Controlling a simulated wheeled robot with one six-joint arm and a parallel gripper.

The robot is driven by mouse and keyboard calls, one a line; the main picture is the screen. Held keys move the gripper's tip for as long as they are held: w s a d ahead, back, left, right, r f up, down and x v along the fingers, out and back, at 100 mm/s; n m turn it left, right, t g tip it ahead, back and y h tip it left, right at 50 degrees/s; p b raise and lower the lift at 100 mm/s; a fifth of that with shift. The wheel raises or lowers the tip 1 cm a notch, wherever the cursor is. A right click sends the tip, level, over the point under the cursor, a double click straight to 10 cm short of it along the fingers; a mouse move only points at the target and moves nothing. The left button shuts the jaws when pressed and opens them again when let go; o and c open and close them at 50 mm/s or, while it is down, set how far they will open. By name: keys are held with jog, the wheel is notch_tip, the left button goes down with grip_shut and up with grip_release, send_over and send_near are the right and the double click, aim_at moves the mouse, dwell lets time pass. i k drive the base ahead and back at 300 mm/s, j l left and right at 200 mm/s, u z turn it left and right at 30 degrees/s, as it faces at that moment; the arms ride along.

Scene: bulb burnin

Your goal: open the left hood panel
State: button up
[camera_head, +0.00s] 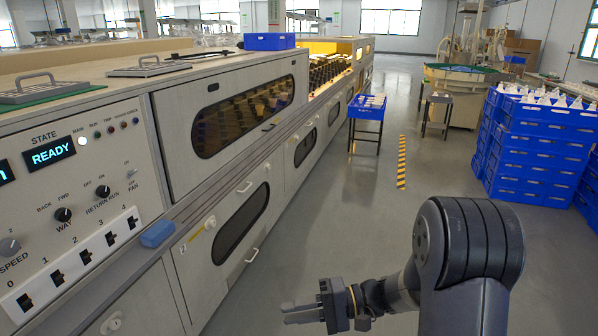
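The hood panel nearest me, on the left (175,135), is a pale grey upper panel with a rounded dark window. It looks shut, flush with the machine front, and rows of bulbs show dimly through the window. A small dark slot sits above the window and another below it. My gripper (302,312) is low at the bottom centre, over the floor and right of the machine, well apart from the panel. It points left.
The control panel (75,185) reads READY. A blue block (157,233) lies on the ledge below. Lower doors with handles (245,186) line the machine. A blue tray stand (367,108) and stacked blue crates (535,150) stand further off. The grey aisle floor (350,215) is clear.

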aim_at(178, 110)
jog(key=i+z, duration=0.15)
jog(key=i, duration=2.4)
jog(key=i+u, duration=0.15)
jog(key=i, duration=0.7)
jog(key=i+l+u, duration=0.1)
jog(key=i+u, duration=0.15)
jog(key=i, duration=0.15)
jog(key=i+l+u, duration=0.25)
jog(key=i, duration=0.15)
jog(key=i+l+u, duration=0.25)
jog(key=i+j, duration=0.05)
jog(key=i, duration=0.05)
